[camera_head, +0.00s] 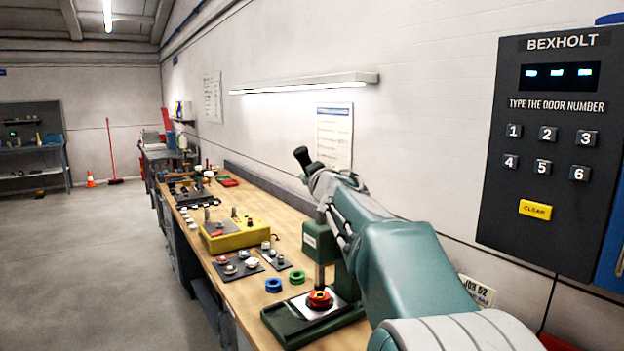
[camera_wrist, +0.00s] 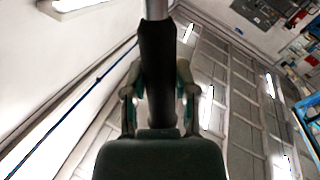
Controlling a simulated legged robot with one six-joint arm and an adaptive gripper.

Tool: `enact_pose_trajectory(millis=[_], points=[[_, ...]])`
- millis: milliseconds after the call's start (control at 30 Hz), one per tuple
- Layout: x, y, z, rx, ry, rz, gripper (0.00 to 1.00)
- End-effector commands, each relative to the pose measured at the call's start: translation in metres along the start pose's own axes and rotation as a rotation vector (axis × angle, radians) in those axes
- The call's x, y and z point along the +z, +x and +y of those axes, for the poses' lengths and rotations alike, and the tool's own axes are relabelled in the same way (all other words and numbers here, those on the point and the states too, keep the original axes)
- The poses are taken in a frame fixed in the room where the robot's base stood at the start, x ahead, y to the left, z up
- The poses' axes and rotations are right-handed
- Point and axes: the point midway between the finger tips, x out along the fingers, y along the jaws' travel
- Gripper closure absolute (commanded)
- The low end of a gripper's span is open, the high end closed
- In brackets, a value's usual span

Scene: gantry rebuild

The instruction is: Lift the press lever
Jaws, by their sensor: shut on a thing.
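The green press (camera_head: 322,243) stands on the near end of the wooden bench. A red ring-shaped part (camera_head: 319,299) sits on the press base under the ram. My gripper (camera_head: 318,174) is above the press, at the lever (camera_head: 302,157), whose black end sticks out up and to the left past my gripper. In the wrist view, the lever's black grip (camera_wrist: 157,60) lies between my two fingers, and my gripper (camera_wrist: 158,88) is shut on it. A bare metal rod shows beyond the grip. In the head view, my arm hides part of the lever and press.
The bench (camera_head: 285,235) holds a yellow box (camera_head: 235,236), a blue ring (camera_head: 273,285), a green ring (camera_head: 297,277) and small trays of parts left of the press. A dark keypad panel (camera_head: 548,150) hangs on the wall at right.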

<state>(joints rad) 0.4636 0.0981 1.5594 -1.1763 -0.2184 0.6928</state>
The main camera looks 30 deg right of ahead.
Motion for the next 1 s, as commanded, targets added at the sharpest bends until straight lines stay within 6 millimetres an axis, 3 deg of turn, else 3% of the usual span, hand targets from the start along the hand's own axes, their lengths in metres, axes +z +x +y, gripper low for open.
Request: enact_pose_trajectory(millis=[600, 633, 700, 1000], points=[[0.0047, 0.0017, 0.0019, -0.001, 0.023, -0.016, 1.0], [0.0048, 0.0018, 0.002, -0.001, 0.023, -0.016, 0.55], [0.0047, 0.0017, 0.0024, -0.001, 0.023, -0.015, 0.29], [0.0009, 0.0006, 0.0002, -0.002, 0.019, -0.011, 0.29]])
